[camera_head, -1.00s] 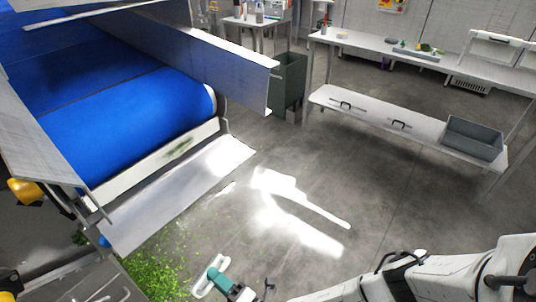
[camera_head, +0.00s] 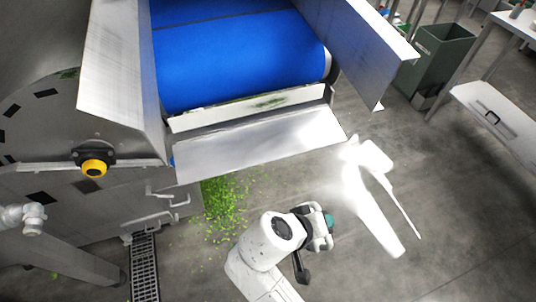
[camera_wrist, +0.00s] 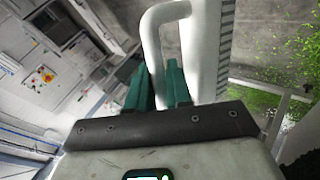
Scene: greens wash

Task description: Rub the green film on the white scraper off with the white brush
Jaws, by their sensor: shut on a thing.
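The white scraper (camera_head: 225,113) is a long strip under the blue belt's front roller. A dark green film patch (camera_head: 270,102) lies on its right half. My gripper (camera_head: 328,221) is low in front of the machine, to the right of the scraper and well apart from it. In the wrist view its green fingers (camera_wrist: 160,88) are shut on the white brush (camera_wrist: 206,45), which has a looped handle and a bristle row along its right edge.
A sloping metal chute plate (camera_head: 250,145) juts out below the scraper. Metal side walls flank the blue belt (camera_head: 240,60). Green scraps (camera_head: 225,205) litter the floor. A yellow button (camera_head: 94,168) is at left. A grey-green bin (camera_head: 435,58) stands at right; the floor between is open.

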